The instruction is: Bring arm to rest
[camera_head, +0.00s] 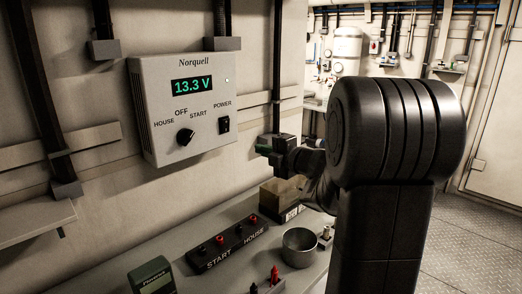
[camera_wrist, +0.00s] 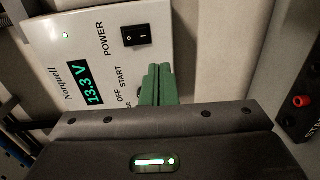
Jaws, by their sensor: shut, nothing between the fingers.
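My gripper (camera_wrist: 157,84) has green fingers, which are together with nothing between them in the wrist view. In the head view my gripper (camera_head: 264,149) is to the right of the Norquell box (camera_head: 160,140), in front of the wall. My dark arm fills the right of the head view and hides part of the wrist. The Norquell box also shows in the wrist view (camera_wrist: 70,25), behind the fingers. Its display (camera_head: 192,85) reads 13.3 V. Its black knob (camera_head: 186,136) and power switch (camera_head: 224,125) are in plain view in the head view.
Open floor (camera_head: 455,240) lies at the right.

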